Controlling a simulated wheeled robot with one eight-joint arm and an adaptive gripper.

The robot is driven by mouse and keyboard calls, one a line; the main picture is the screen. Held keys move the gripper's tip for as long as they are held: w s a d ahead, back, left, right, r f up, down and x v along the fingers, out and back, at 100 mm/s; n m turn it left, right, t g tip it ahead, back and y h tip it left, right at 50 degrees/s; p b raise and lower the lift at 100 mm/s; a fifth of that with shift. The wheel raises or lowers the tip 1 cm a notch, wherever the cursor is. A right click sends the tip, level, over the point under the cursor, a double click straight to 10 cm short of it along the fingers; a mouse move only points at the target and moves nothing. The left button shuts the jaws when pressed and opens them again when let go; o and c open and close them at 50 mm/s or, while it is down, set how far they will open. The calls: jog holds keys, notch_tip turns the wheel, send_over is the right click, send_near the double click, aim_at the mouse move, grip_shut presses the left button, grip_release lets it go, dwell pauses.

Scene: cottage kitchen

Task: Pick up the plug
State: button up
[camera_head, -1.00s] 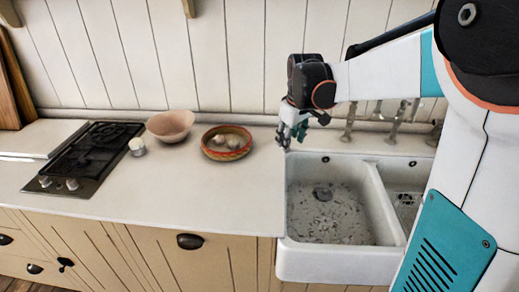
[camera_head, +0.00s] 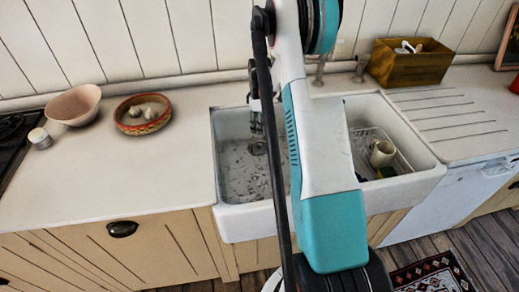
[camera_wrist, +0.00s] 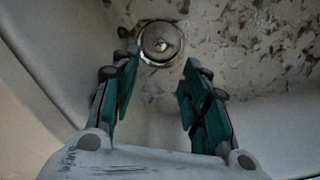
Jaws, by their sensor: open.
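The plug (camera_wrist: 161,42) is a round metal disc with a small knob, low in the left basin of the white sink (camera_head: 228,190). In the wrist view it lies just beyond my fingertips, roughly centred between them. In the head view the plug (camera_head: 258,148) shows small and dark on the basin floor. My gripper (camera_wrist: 157,78) is open, its two green-padded fingers apart with nothing between them. In the head view my gripper (camera_head: 256,122) hangs over the left basin, partly hidden by my arm.
The basin walls stand close around my gripper, and dark specks cover its floor. The right basin holds a rack with a cream mug (camera_head: 381,153). A patterned bowl (camera_head: 142,114) and a pink bowl (camera_head: 75,105) stand left on the counter. A wooden box (camera_head: 410,64) stands back right.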

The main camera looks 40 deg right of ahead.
aim_at(260, 144)
notch_tip(260, 144, down, 11)
jog(key=b, duration=0.4)
jog(key=shift+f, duration=0.15)
jog(key=shift+s, duration=0.1)
jog(key=shift+c, duration=0.5)
grip_shut()
